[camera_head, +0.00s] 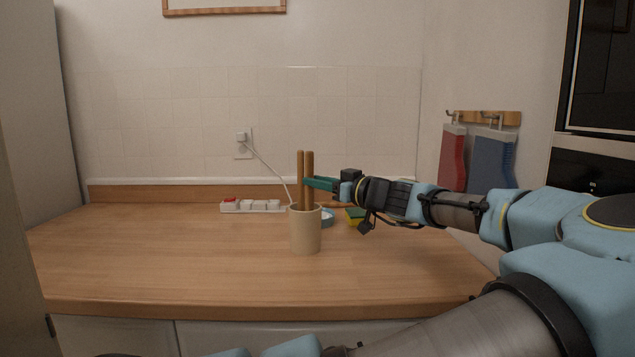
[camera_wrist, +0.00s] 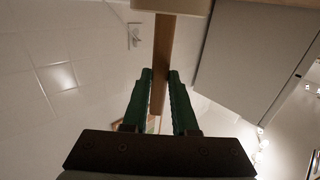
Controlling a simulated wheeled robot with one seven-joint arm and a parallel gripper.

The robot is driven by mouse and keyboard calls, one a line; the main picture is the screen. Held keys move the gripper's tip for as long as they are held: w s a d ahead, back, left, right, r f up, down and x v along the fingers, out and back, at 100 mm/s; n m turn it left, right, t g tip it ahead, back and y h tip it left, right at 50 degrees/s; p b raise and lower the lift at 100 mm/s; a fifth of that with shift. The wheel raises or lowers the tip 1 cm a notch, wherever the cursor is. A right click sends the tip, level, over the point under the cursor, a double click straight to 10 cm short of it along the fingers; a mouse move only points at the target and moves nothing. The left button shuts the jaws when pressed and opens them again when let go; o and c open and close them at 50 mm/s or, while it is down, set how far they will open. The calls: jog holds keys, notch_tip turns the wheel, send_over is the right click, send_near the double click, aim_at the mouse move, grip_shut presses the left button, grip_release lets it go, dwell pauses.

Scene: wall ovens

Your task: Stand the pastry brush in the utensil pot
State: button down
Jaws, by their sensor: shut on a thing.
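The utensil pot (camera_head: 305,232) is a beige cylinder standing upright on the worktop. Two wooden handles stand side by side above its rim, one on the left (camera_head: 300,178) and one on the right. I take the right one to be the pastry brush (camera_head: 309,165); its head is hidden. My gripper (camera_head: 309,183) reaches in from the right, its green fingers shut on that handle above the rim. In the wrist view, the brush handle (camera_wrist: 165,45) passes between my gripper's fingers (camera_wrist: 160,75) toward a beige edge at the top, likely the pot.
A white power strip (camera_head: 252,206) lies behind the pot, near a wall socket (camera_head: 242,142). A yellow-green sponge (camera_head: 355,215) and a bluish round item (camera_head: 327,216) sit behind it at right. Red (camera_head: 452,158) and blue (camera_head: 492,160) cloths hang right. The worktop (camera_head: 150,260) is clear at left.

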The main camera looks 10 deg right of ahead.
jog(key=c, duration=0.6)
grip_release()
jog(key=b+v, duration=0.2)
jog(key=v, duration=0.8)
jog(key=shift+s+d+b, duration=0.3)
